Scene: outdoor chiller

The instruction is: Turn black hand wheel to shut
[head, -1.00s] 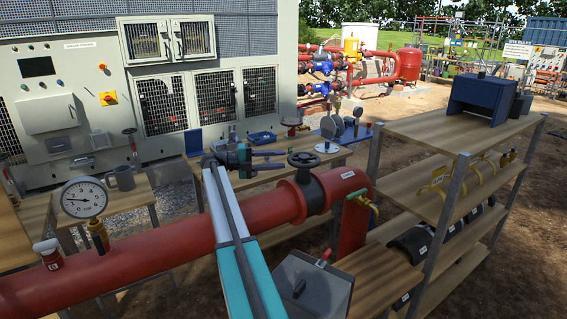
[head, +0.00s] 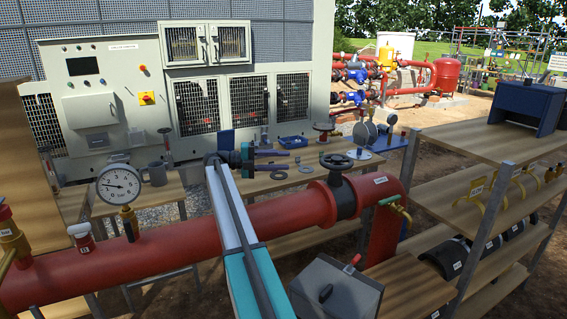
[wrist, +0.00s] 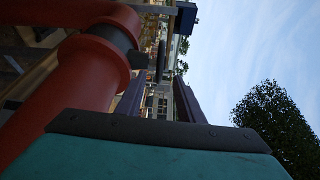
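The black hand wheel (head: 336,161) sits on top of a dark valve body (head: 343,192) in the red pipe (head: 265,218), left of the pipe's bend. In the wrist view the wheel (wrist: 161,62) shows nearly edge-on near the upper middle, on its short stem. My gripper (head: 287,160) is to the left of the wheel in the head view, above the pipe, with its dark fingers pointing right. The fingers are apart with nothing between them, and they do not touch the wheel. The wrist view also shows my gripper's spread fingers (wrist: 156,92).
A brass tap (head: 395,205) is on the bend. A grey box (head: 335,288) is in front. Wooden shelves (head: 470,150) stand at right; a workbench with parts is behind.

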